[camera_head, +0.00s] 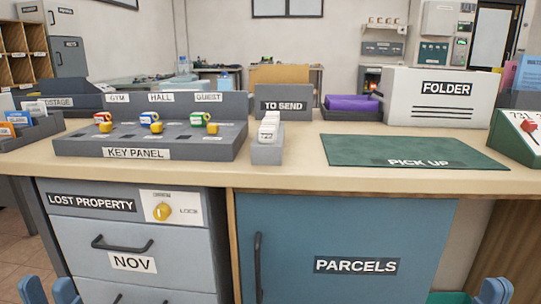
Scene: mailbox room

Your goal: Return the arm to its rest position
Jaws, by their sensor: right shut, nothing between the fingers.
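My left gripper (49,291) shows only its blue fingertips at the bottom left edge, in front of the lost property drawers. Its two fingers stand apart with nothing seen between them. My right gripper (494,291) shows at the bottom right edge, right of the parcels door. Its fingers are shut and empty. Both grippers are low, below the counter top, and the rest of both arms is out of view.
The counter (290,172) bears a key panel (190,151), a to-send holder (267,155), a green pick-up mat (375,150) and a folder box (420,105). Below are lost property drawers (85,232) and a blue parcels door (340,225).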

